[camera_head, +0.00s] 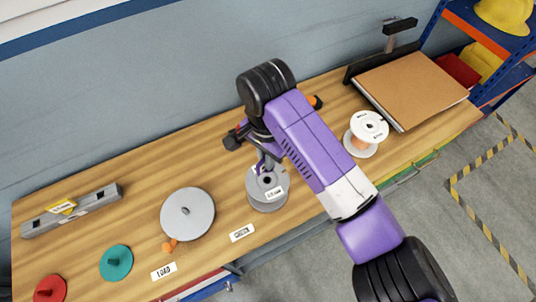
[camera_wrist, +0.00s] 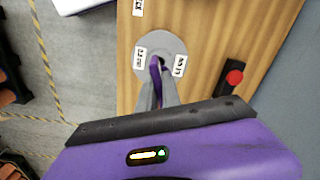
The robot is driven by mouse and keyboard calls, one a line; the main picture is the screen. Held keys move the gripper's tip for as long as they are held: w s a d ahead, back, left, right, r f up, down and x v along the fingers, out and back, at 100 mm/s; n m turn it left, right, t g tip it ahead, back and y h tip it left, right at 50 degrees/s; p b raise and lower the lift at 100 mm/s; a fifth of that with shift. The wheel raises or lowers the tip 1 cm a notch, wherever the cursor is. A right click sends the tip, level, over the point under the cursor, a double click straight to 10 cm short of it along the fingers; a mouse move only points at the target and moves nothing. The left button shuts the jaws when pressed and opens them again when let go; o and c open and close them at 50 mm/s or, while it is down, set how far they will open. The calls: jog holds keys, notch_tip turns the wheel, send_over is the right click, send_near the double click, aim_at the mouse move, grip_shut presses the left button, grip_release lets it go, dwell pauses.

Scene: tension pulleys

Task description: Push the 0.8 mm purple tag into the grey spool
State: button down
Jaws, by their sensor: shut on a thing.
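The grey spool (camera_head: 264,201) stands on the wooden bench below my gripper (camera_head: 265,165), with a dark centre hole and a white label on top. In the wrist view the round spool top (camera_wrist: 150,42) carries two white labels, too blurred to read. My gripper (camera_wrist: 158,68) is shut on the narrow purple tag (camera_wrist: 154,75), whose tip is at the spool's centre hole. I cannot tell how deep the tip sits, as the fingers hide part of it. The arm covers part of the view in the head view.
A white spool with copper wire (camera_head: 367,131) stands at right, near a brown board (camera_head: 411,82). A large grey disc (camera_head: 188,214), a teal disc (camera_head: 117,262) and a red disc (camera_head: 50,289) lie at left. A grey bar (camera_head: 90,205) lies behind them. A red button (camera_wrist: 235,77) shows in the wrist view.

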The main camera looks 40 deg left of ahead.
notch_tip(320, 180, down, 3)
jog(key=shift+f, duration=0.15)
jog(key=shift+f+b, duration=1.25)
jog(key=shift+b, duration=0.1)
jog(key=shift+f+p, duration=0.2)
jog(key=shift+p, duration=0.15)
jog(key=shift+r+p, duration=0.1)
jog(key=shift+p, duration=0.7)
dwell(0.5)
jog(key=shift+f, duration=0.35)
jog(key=shift+f+b, duration=0.5)
jog(key=shift+f, duration=0.35)
dwell(0.6)
jog(key=c, duration=1.5)
grip_release()
jog(key=shift+o, duration=0.2)
